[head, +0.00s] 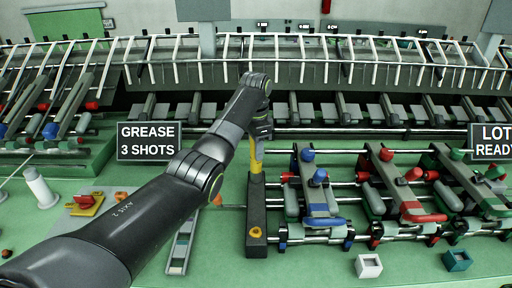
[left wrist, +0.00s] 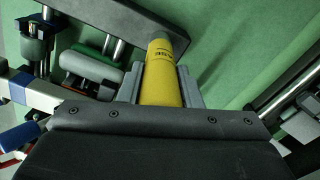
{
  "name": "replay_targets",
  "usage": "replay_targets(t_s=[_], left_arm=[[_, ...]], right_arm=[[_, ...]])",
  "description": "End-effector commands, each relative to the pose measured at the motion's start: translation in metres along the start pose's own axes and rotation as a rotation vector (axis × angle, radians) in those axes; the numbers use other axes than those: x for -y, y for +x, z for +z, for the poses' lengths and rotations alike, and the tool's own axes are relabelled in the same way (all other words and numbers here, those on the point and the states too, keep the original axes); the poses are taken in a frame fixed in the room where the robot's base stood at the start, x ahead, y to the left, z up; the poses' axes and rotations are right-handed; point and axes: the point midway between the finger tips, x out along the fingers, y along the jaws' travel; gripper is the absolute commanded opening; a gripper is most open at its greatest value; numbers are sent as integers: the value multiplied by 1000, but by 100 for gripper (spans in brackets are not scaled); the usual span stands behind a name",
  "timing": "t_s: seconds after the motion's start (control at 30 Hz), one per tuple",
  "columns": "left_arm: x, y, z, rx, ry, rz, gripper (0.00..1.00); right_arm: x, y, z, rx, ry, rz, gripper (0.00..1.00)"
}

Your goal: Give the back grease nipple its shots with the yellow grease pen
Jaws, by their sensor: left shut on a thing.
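My left gripper (head: 260,132) is shut on the yellow grease pen (head: 256,154) and holds it roughly upright, tip down. The pen also shows between the jaws in the left wrist view (left wrist: 162,78). Its lower end is over the back end of a long dark end block (head: 256,205). I cannot tell whether the tip touches. The back grease nipple is not visible, perhaps hidden by the pen. A yellow-orange fitting (head: 256,233) sits at the block's front end. My right gripper is not in view.
A sign reading "GREASE 3 SHOTS" (head: 149,141) stands left of my arm. Rods with blue, red and green clamps (head: 318,190) lie right of the block. A grey tray (head: 181,250) and a yellow-and-red piece (head: 86,204) lie left. The green front surface is partly clear.

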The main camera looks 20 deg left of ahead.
Motion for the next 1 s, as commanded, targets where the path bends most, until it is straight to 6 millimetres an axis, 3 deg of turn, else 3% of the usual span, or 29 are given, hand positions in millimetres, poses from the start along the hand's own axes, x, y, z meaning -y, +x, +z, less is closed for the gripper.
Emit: replay_targets(t_s=[1.0], left_arm=[[0, -6, 0, 0, 0, 0, 0]], right_arm=[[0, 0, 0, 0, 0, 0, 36]])
